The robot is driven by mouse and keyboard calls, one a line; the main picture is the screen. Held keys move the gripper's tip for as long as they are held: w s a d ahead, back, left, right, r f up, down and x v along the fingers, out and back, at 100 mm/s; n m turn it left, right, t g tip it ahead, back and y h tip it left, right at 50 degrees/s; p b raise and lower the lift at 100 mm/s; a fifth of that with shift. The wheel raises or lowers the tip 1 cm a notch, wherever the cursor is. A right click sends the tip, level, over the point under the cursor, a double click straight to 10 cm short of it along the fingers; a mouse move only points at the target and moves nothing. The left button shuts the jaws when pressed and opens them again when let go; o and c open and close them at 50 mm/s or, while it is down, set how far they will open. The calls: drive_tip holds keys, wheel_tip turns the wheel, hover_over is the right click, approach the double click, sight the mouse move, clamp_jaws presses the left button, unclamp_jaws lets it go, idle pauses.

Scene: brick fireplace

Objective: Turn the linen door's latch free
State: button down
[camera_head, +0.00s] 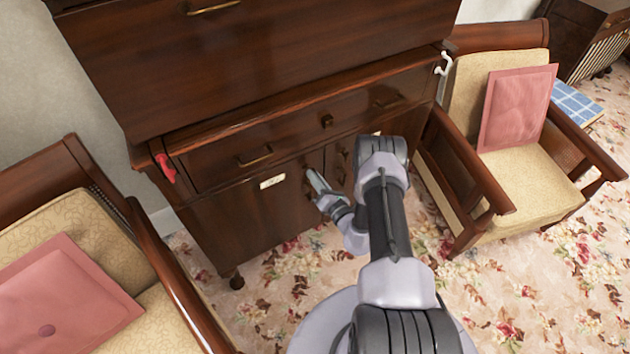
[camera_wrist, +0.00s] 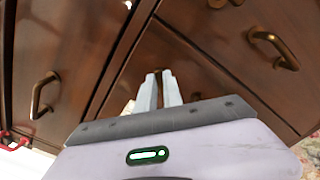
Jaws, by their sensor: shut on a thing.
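The dark wooden cabinet has two lower doors, a left door (camera_head: 235,215) and a right door (camera_head: 335,155). The left door carries a pale label (camera_head: 272,182) whose writing is too small to read, so I cannot tell which is the linen door. My gripper (camera_head: 313,175) is at the upper right part of the left door, near the gap between the doors. In the wrist view its two fingers (camera_wrist: 159,78) are close together around a small brass piece that looks like the latch. The fingers hide most of it, so its angle cannot be told.
Brass handles (camera_wrist: 42,95) and (camera_wrist: 275,47) flank the fingers in the wrist view. A drawer (camera_head: 290,135) is above the doors. A red hook (camera_head: 165,168) and a white hook (camera_head: 443,64) are at the cabinet's sides. Armchairs (camera_head: 185,290) and (camera_head: 475,165) stand on either side.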

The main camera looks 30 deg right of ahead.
drive_tip(key=m+b, duration=0.3)
drive_tip(key=m, duration=0.6)
drive_tip(key=shift+f, duration=0.2)
drive_tip(key=shift+m, duration=0.3)
drive_tip(key=c, duration=1.5)
unclamp_jaws()
drive_tip(key=s+p, duration=0.1)
drive_tip(key=s, duration=0.4)
drive_tip(key=s+p, duration=0.2)
drive_tip(key=s, duration=0.4)
drive_tip(key=s+p, duration=0.2)
drive_tip(key=s, duration=0.4)
drive_tip(key=shift+s+d, duration=0.2)
drive_tip(key=shift+d, duration=0.1)
